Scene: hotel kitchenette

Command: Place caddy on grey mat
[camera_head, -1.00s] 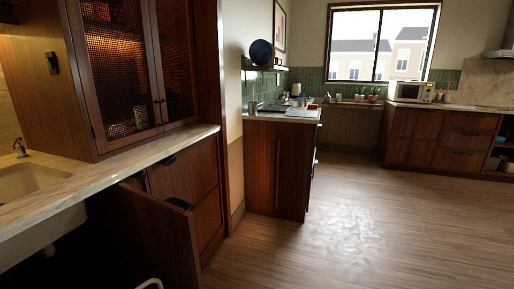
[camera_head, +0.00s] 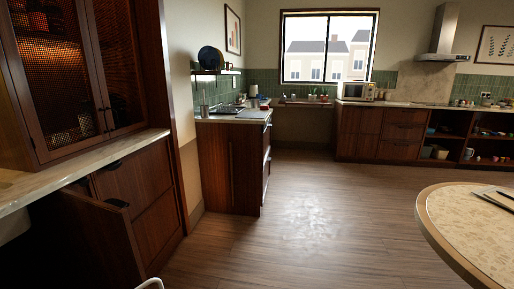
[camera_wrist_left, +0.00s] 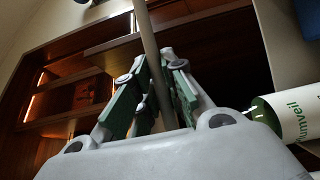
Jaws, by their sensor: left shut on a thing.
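My left gripper (camera_wrist_left: 154,95) is in the left wrist view, its green-linked fingers shut on a grey bar (camera_wrist_left: 148,40) that looks like the caddy's handle. A bottle with a green neck and white label (camera_wrist_left: 295,113) lies across the right of that view, apparently in the caddy. The caddy's body is hidden there. In the head view, a pale curved bar (camera_head: 150,284), probably the same handle, shows at the bottom edge. My right gripper is in neither view. I cannot make out a grey mat.
A low cabinet door (camera_head: 105,240) stands open at the left, below a marble counter (camera_head: 90,170). A round-edged table (camera_head: 455,215) is at the right, with dark thin items on it. A wood counter unit (camera_head: 230,165) stands ahead. The floor (camera_head: 310,220) between is clear.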

